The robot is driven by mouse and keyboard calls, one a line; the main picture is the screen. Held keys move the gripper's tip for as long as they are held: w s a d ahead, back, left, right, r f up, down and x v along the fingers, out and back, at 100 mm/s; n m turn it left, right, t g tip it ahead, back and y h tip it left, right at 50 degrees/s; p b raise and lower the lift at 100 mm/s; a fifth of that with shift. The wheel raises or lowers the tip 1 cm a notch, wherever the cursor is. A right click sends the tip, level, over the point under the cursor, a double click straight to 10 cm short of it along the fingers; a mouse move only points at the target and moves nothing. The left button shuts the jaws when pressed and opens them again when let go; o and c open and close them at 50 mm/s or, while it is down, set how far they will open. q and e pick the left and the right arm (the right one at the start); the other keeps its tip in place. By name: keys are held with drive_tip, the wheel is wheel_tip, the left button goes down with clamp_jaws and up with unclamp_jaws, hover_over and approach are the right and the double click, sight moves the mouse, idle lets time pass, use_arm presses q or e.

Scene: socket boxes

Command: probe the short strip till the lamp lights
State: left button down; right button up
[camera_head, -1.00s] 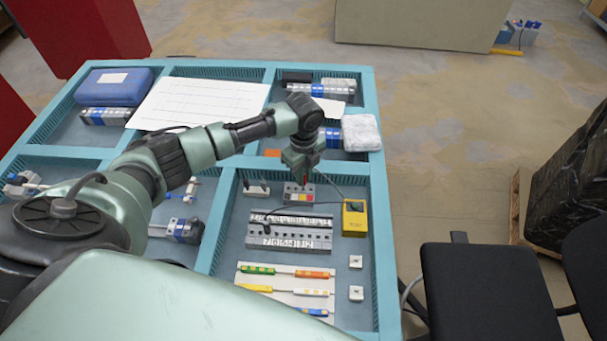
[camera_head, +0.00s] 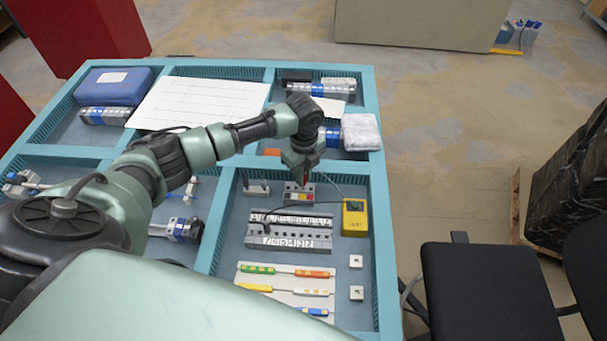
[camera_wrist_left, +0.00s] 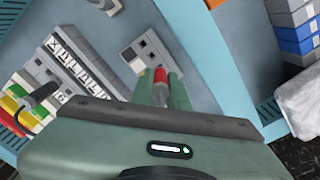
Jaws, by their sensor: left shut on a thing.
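My left gripper (camera_head: 304,180) is shut on a red probe (camera_wrist_left: 160,75), which points down between its fingers. In the head view the gripper is over the short strip (camera_head: 290,197), a small grey block with red, yellow and white patches. The strip also shows in the left wrist view (camera_wrist_left: 139,60), just beyond the fingers. Whether the probe tip touches it I cannot tell. A yellow tester box (camera_head: 354,222) with a thin cable stands to the right. I cannot make out a lit lamp on it. My right gripper is not in view.
A longer strip with marked sockets (camera_head: 290,243) lies in front of the short one. A small block with prongs (camera_head: 257,188) stands to its left. A board with coloured handles (camera_head: 287,283) is nearer. Teal dividers (camera_head: 223,215) wall the compartment.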

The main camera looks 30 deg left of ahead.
use_arm(q)
drive_tip(key=shift+f+b, duration=0.4)
drive_tip(key=shift+f, duration=0.35)
drive_tip(key=c, duration=1.3)
unclamp_jaws()
